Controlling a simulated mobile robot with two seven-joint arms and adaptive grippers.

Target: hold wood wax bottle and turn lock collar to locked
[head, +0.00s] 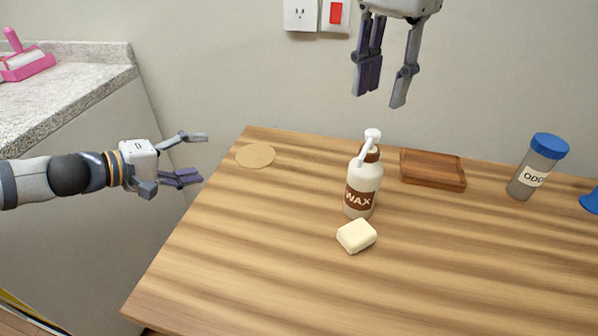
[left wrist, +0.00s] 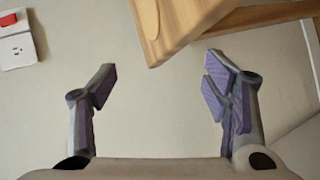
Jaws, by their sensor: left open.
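The wood wax bottle (head: 362,187) stands upright near the middle of the wooden table. It is cream with a brown WAX label, a brown collar (head: 370,153) and a white pump head (head: 372,136). The collar's lock setting is too small to tell. My left gripper (head: 205,158) is open and empty, off the table's left edge and well apart from the bottle; its open fingers also show in the left wrist view (left wrist: 158,85). My right gripper (head: 384,98) hangs above and behind the bottle, fingers pointing down, spread apart and empty.
On the wooden table (head: 250,270), a cream block (head: 356,236) sits just in front of the bottle. A wooden tray (head: 433,170), a blue-lidded jar (head: 537,168) and a blue object (head: 591,201) are to the right. A round tan disc (head: 256,156) lies back left. A counter (head: 60,90) stands far left.

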